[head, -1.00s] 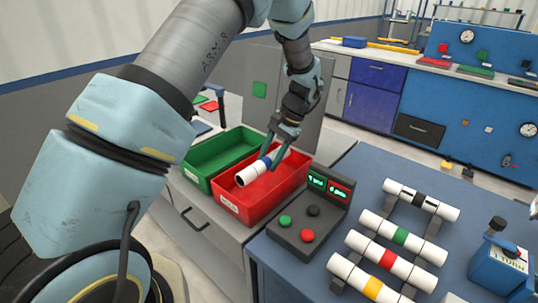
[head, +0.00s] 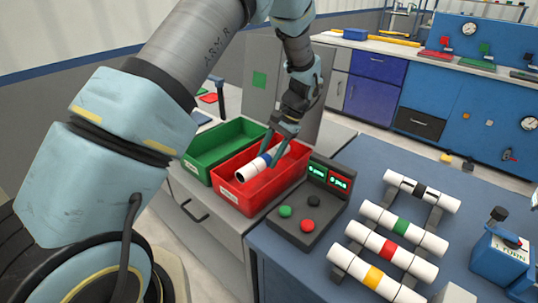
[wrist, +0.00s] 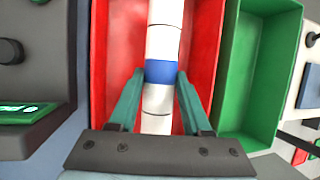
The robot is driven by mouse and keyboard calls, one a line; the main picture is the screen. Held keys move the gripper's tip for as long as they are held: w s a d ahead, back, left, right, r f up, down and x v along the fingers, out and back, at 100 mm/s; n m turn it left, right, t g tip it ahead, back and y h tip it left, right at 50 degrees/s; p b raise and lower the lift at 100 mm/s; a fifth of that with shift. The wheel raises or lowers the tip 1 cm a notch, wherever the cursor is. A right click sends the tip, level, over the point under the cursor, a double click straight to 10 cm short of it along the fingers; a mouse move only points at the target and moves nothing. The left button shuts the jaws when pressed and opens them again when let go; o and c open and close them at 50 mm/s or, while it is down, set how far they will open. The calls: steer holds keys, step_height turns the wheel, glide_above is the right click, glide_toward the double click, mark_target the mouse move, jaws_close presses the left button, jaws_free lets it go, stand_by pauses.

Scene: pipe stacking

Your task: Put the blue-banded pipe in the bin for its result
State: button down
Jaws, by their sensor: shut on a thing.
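The blue-banded pipe (head: 249,170) is white with one blue band. My gripper (head: 271,153) is shut on it near the band. In the wrist view the blue band (wrist: 164,72) shows between my two fingertips. The pipe is low in the opening of the red bin (head: 239,199), its near end tilted toward the bin's front. I cannot tell whether it touches the bin floor. The green bin (head: 202,169) stands beside the red one and looks empty.
A control box (head: 305,215) with two lit displays and several buttons stands right of the red bin; the display text is too small to read. Several other banded pipes lie on a rack on the blue table (head: 295,270). A blue device (head: 500,262) stands at the right.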

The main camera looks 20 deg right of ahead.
steer(key=shift+c, duration=1.4)
jaws_free()
steer(key=b+v, duration=0.2)
steer(key=v, duration=0.8)
steer(key=shift+d+r+b, duration=0.2)
steer(key=shift+r+b, duration=0.1)
steer(key=shift+b, duration=0.1)
steer(key=w+a+r+n+h, duration=0.1)
steer(key=a+n+h, duration=0.35)
steer(key=a, duration=1.65)
steer(key=s+a+f+n+t, duration=0.1)
steer(key=s+a+n, duration=0.5)
steer(key=a, duration=0.8)
steer(key=s+h, duration=0.1)
steer(key=s, duration=0.1)
steer(key=shift+s, duration=0.4)
